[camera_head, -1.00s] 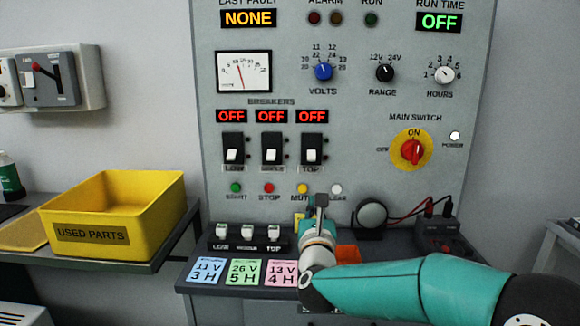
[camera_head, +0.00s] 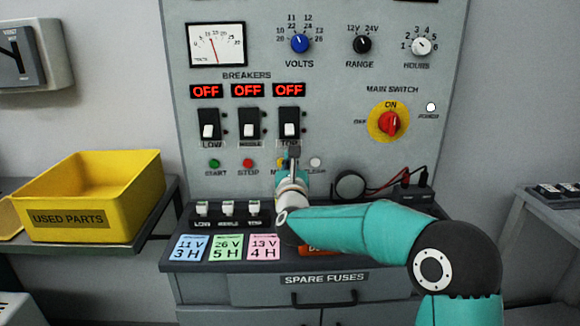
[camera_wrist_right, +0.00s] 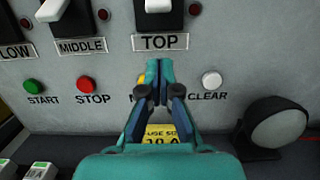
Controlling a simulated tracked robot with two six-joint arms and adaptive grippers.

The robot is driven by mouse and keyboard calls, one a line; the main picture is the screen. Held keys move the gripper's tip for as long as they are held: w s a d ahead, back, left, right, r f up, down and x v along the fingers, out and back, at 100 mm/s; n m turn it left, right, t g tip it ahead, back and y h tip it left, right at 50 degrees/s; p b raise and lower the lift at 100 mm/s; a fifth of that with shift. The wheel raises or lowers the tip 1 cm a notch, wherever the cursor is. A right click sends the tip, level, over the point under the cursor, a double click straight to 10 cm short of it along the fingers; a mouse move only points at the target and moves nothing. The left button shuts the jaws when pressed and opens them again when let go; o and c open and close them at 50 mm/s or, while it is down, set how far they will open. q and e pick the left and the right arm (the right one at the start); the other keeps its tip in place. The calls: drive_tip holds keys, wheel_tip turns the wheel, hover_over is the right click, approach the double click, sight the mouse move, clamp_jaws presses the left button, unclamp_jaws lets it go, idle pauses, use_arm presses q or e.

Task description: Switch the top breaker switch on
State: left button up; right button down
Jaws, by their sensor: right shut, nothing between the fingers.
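The top breaker switch (camera_head: 289,122) is the rightmost of the three black breakers on the grey panel. Its white lever is at the lower end, and the red display (camera_head: 289,91) above it reads OFF. In the right wrist view the white lever (camera_wrist_right: 158,5) is cut by the upper edge, above the TOP label (camera_wrist_right: 160,42). My right gripper (camera_head: 292,153) is shut and empty, just below the top breaker. In the right wrist view its closed fingertips (camera_wrist_right: 160,66) point up under the TOP label and cover part of the yellow button. My left gripper is not in view.
The middle breaker (camera_head: 249,124) and low breaker (camera_head: 208,125) stand to the left, also showing OFF. Below are the green start button (camera_wrist_right: 33,86), red stop button (camera_wrist_right: 86,86) and white clear button (camera_wrist_right: 212,80). A round black-rimmed piece (camera_wrist_right: 276,124) stands at the lower right.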

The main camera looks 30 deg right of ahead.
sight(289, 139)
drive_tip(key=r, duration=0.1)
drive_tip(key=r+p, duration=0.1)
drive_tip(key=w+r, duration=0.1)
drive_tip(key=shift+w+d+r+p, duration=0.1)
drive_tip(key=shift+d+r+p, duration=0.05)
drive_tip(key=shift+d+p, duration=0.2)
drive_tip(key=shift+s+a+r, duration=0.15)
drive_tip(key=shift+s+r, duration=0.05)
drive_tip(key=shift+r, duration=0.1)
drive_tip(key=shift+s+r, duration=0.1)
